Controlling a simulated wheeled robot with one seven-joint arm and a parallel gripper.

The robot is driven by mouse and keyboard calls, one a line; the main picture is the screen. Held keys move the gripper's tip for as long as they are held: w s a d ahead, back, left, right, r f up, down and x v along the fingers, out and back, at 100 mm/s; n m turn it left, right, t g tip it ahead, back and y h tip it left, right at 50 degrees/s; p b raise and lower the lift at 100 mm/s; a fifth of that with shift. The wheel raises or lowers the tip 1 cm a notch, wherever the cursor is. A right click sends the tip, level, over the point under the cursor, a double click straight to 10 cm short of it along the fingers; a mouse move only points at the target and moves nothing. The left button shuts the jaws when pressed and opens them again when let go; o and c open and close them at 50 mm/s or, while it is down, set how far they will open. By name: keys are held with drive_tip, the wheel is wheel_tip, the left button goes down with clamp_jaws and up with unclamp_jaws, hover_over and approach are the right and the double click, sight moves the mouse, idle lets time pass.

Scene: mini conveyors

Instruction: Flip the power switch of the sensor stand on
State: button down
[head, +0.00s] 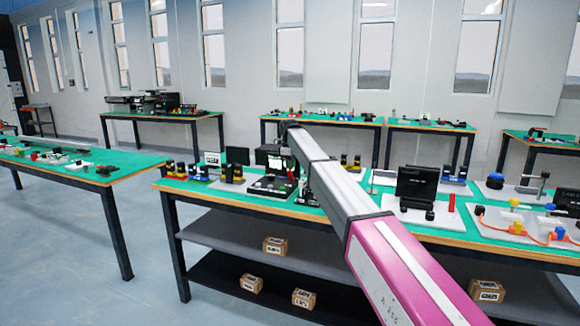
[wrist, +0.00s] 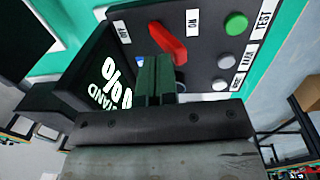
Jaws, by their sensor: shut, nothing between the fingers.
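A dark grey control panel (wrist: 205,40) fills the upper middle of the wrist view. It carries an elongated red switch handle (wrist: 167,42), set diagonally, with a white "ON" label (wrist: 192,18) beside it. A black display (wrist: 110,85) with white "0%" and "STAND" text sits left of my gripper. My gripper (wrist: 157,62) is shut and empty, its dark green fingers just below the red handle in the picture. The fingertips overlap its lower edge, and I cannot tell if they touch. In the head view, my arm hides the gripper's tip.
A green button (wrist: 236,22) and a grey-white button (wrist: 225,60) with labels lie right of the handle. In the head view, the green-topped bench (head: 235,194) holds several devices, including a black screen (head: 417,184) right of my arm. Open floor (head: 70,235) lies left.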

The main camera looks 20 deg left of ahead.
drive_tip(key=shift+w+f, duration=0.1)
drive_tip(key=shift+w, duration=0.45)
